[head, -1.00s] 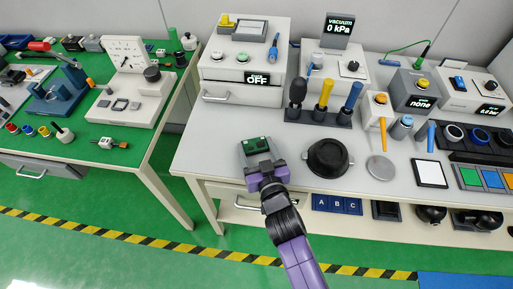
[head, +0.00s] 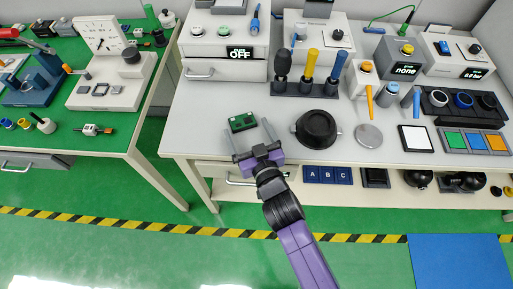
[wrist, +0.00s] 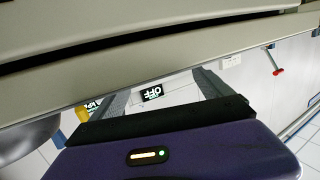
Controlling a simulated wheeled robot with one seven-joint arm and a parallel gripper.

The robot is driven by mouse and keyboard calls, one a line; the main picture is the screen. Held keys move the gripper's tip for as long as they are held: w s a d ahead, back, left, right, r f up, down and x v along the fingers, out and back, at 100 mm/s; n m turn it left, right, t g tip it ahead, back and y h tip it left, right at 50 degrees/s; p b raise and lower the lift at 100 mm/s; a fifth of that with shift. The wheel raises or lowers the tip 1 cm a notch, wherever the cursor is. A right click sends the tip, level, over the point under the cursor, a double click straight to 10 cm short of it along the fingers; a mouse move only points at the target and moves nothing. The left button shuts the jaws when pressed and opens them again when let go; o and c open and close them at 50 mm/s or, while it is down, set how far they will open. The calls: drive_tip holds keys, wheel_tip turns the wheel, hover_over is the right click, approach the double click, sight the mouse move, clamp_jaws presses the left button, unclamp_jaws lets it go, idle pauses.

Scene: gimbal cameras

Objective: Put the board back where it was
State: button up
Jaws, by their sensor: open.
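The board (head: 242,122) is a small green circuit board with dark parts on it. It lies on the pale bench top (head: 200,120), left of the middle, in front of the white box with the OFF display. My gripper (head: 247,131) is open and empty at the front edge of the bench. Its two grey fingers point at the board, with their tips just in front of and beside it. In the wrist view the open fingers (wrist: 162,94) show with the OFF display (wrist: 152,92) beyond them. I cannot make out the board there.
A black round lidded dish (head: 318,129) stands right of the board, with a grey disc (head: 368,135) beyond. A rack of upright tools (head: 305,87) stands behind. A white box (head: 225,50) with a drawer is at the back left. The bench left of the board is clear.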

drive_tip(key=v, duration=0.8)
drive_tip(key=shift+s, duration=0.35)
drive_tip(key=shift+d, duration=0.15)
drive_tip(key=s+d+r+m+h, duration=0.1)
drive_tip(key=s+d+h, duration=0.1)
drive_tip(key=s+d, duration=0.75)
drive_tip(key=s+d+r+m+h, duration=0.2)
drive_tip(key=s+d, duration=0.5)
drive_tip(key=s, duration=0.6)
drive_tip(key=s+d+r+m+h, duration=0.1)
drive_tip(key=s+d+r, duration=0.2)
drive_tip(key=s+r, duration=0.2)
drive_tip(key=shift+s+d+r+h, duration=0.3)
drive_tip(key=shift+s+h, duration=0.1)
drive_tip(key=shift+s, duration=0.4)
